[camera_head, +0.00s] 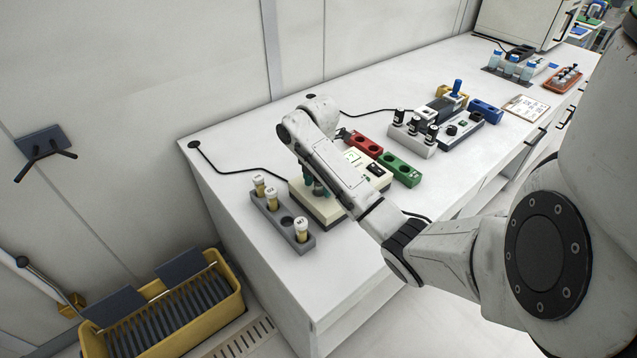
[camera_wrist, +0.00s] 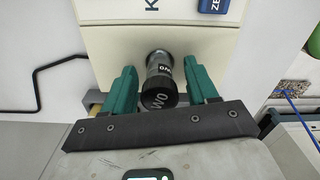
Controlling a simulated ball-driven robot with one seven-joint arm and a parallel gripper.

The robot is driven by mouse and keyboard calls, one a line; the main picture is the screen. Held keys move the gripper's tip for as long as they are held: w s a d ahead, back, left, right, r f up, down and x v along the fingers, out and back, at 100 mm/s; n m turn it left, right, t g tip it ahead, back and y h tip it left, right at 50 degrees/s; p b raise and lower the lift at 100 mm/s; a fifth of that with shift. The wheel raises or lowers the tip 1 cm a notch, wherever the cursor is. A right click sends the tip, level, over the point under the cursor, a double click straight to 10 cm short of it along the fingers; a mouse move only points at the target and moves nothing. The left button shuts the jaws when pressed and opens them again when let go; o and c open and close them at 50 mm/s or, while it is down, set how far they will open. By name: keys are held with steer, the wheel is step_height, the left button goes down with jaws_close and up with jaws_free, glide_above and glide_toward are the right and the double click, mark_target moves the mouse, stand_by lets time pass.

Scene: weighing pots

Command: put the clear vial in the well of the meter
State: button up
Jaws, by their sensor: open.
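The vial (camera_wrist: 158,84) has a dark cap with pale lettering and a greyish, see-through body with a label. In the wrist view it stands on or in the cream meter (camera_wrist: 110,35), between my fingers. How deep its base sits is unclear. My gripper (camera_wrist: 162,76) is open, with a teal finger on each side and a visible gap to the vial on both. In the head view my gripper (camera_head: 318,187) is low over the left part of the meter (camera_head: 378,173). My wrist and fingers hide the vial and well there.
A grey rack (camera_head: 301,243) with several white-capped yellow vials and an empty hole stands left of the meter. A red block (camera_head: 366,144) and a green block (camera_head: 403,170) lie behind and right. A grey rack of black-capped vials (camera_head: 410,141) stands farther along the bench.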

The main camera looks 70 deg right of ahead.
step_height(320, 180, up, 12)
steer(key=p, duration=0.9)
steer(key=w+a+f+m+t+y, duration=0.1)
steer(key=w+a+f+m, duration=0.1)
steer(key=a, duration=0.6)
steer(key=w+a+f+m+t, duration=0.1)
steer(key=w+a+m, duration=0.15)
steer(key=a, duration=0.55)
steer(key=w+a+f+m+y, duration=0.1)
steer(key=w+a+f, duration=0.15)
steer(key=a, duration=0.55)
steer(key=s+a+f+m, duration=0.2)
steer(key=s+a+m, duration=0.15)
steer(key=a, duration=0.25)
steer(key=s+m+h, duration=0.1)
steer(key=s+m, duration=0.2)
steer(key=s, duration=0.4)
steer(key=s+a+f+m+g+h, duration=0.1)
steer(key=s+m, duration=0.1)
steer(key=s, duration=0.6)
steer(key=shift+s+a+f+m+h, duration=0.2)
steer(key=shift+s+f+m+h, duration=0.1)
steer(key=shift+m, duration=0.1)
